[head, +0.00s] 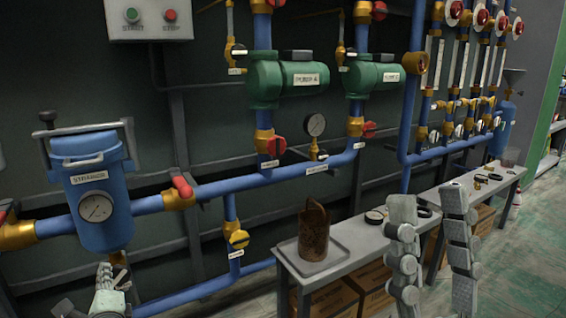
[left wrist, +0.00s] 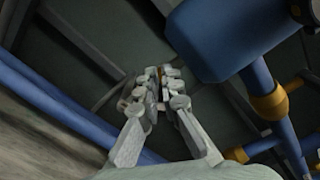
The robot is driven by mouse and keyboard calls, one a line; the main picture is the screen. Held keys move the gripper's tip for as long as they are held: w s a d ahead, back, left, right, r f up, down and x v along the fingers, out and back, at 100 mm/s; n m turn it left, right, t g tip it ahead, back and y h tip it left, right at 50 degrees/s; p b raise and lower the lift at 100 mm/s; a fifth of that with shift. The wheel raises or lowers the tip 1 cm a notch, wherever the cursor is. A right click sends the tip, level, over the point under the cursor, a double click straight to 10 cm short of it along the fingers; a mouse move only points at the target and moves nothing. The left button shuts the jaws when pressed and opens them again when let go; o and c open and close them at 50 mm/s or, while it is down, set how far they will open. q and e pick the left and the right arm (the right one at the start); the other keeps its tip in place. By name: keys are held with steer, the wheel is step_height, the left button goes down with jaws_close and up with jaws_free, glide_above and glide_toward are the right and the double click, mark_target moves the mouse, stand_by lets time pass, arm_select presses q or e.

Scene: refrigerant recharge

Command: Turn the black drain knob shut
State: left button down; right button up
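The blue strainer (head: 98,200) with its dial hangs at the left in the head view. A short brass drain fitting (head: 118,258) shows under it. I cannot make out the black drain knob; my left fingers seem to cover that place. My left gripper (head: 106,270) is just below the strainer, beside the brass fitting. In the left wrist view its fingertips (left wrist: 160,78) are close together, with a speck of brass between them and the strainer (left wrist: 215,40) at upper right. Whether they grip the knob cannot be told. My right gripper (head: 430,215) is open and empty, fingers wide apart, before the bench.
A blue pipe (head: 265,183) with a red-handled valve (head: 180,193) runs right from the strainer. A grey bench (head: 345,262) bears a tray (head: 335,252) with a rusty cylinder (head: 313,232). Boxes stand underneath.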

arm_select(q)
steer(key=shift+w+d+f, duration=0.1)
steer(key=shift+d, duration=0.35)
steer(key=p+v, duration=0.1)
steer(key=v, duration=0.5)
steer(key=shift+s+a+r, duration=0.2)
steer(key=shift+a+r, duration=0.15)
steer(key=shift+a, duration=0.1)
